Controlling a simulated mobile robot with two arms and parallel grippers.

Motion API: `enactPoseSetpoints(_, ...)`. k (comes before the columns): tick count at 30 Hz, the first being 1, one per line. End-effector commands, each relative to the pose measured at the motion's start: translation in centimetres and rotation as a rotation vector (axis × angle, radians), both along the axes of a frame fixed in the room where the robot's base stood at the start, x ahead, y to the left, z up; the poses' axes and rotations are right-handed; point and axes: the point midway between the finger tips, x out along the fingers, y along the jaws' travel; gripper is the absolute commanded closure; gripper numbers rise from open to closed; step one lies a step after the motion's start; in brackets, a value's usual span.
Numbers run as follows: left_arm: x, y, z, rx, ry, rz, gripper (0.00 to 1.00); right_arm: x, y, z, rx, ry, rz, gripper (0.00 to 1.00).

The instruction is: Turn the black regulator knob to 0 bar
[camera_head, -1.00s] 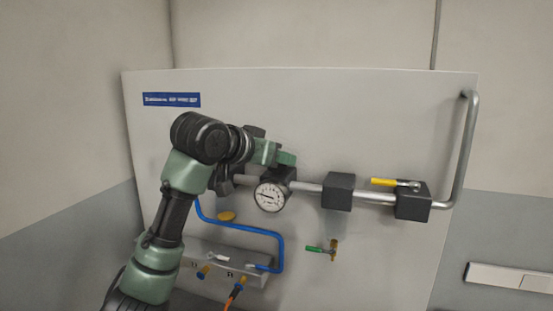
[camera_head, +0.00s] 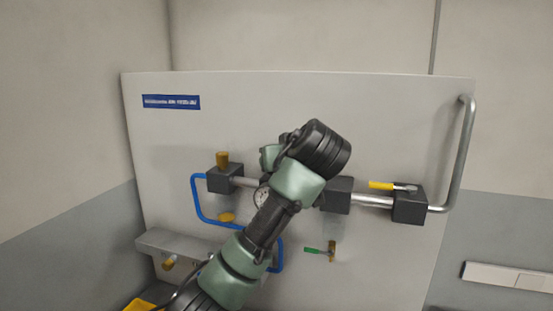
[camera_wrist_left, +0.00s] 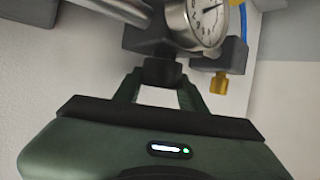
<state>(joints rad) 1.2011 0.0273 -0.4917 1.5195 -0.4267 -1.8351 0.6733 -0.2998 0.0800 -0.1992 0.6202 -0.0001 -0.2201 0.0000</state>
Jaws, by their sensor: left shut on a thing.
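In the left wrist view the black regulator knob (camera_wrist_left: 162,70) sits between the fingertips of my left gripper (camera_wrist_left: 160,80), which is shut on it. The white-faced pressure gauge (camera_wrist_left: 207,20) is right beside the knob, partly cut off by the top edge; its dark needle shows, but I cannot read the value. In the head view only the left part of the gauge (camera_head: 261,198) shows. My left arm hides the knob and the fingertips there. My right gripper is in neither view.
A dark block (camera_head: 337,196), a yellow-handled valve (camera_head: 382,185), and a green-handled valve (camera_head: 318,251) are on the right. A blue hose (camera_head: 196,198) runs below.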

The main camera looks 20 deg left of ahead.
Motion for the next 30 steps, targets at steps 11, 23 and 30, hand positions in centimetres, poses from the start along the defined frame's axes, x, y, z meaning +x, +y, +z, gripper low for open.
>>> enactPoseSetpoints(11, 0.07, 0.00, 0.13, 0.002, -0.002, 0.147, 1.00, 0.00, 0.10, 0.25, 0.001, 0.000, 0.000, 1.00)
enactPoseSetpoints(23, 0.06, 0.12, 0.12, 0.002, -0.003, 0.169, 1.00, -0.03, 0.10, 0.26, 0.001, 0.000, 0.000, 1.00)
enactPoseSetpoints(30, 0.04, 0.13, 0.10, 0.001, -0.003, 0.169, 0.50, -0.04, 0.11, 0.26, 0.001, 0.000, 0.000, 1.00)
